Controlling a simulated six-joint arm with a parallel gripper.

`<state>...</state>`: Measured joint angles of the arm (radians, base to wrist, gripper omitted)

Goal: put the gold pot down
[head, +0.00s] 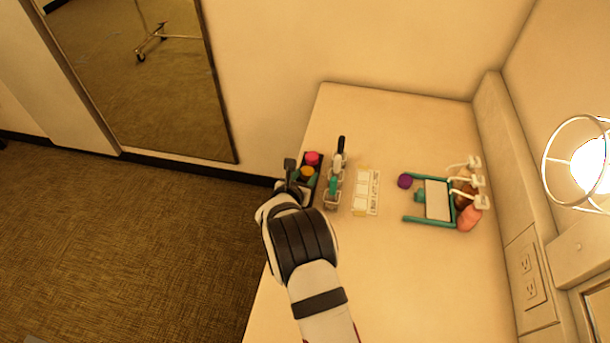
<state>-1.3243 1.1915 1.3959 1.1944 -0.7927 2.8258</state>
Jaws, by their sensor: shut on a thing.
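The gold pot (307,174) shows as a small orange-gold round top just right of my gripper. My gripper (296,178) is shut on it, at or just above a dark tray (317,173) near the left edge of the table. My arm and gripper hide the near part of the tray and the lower part of the pot. I cannot tell whether the pot touches the tray. A pink-red pot (312,158) sits in the far part of the tray.
Right of the tray stand clear holders (332,199) with a green item and a dark-topped item. Beyond lie a white palette (361,191), a purple ball (404,181) and a teal frame (430,222). The table's (400,290) near part is clear. A lamp (590,160) stands right.

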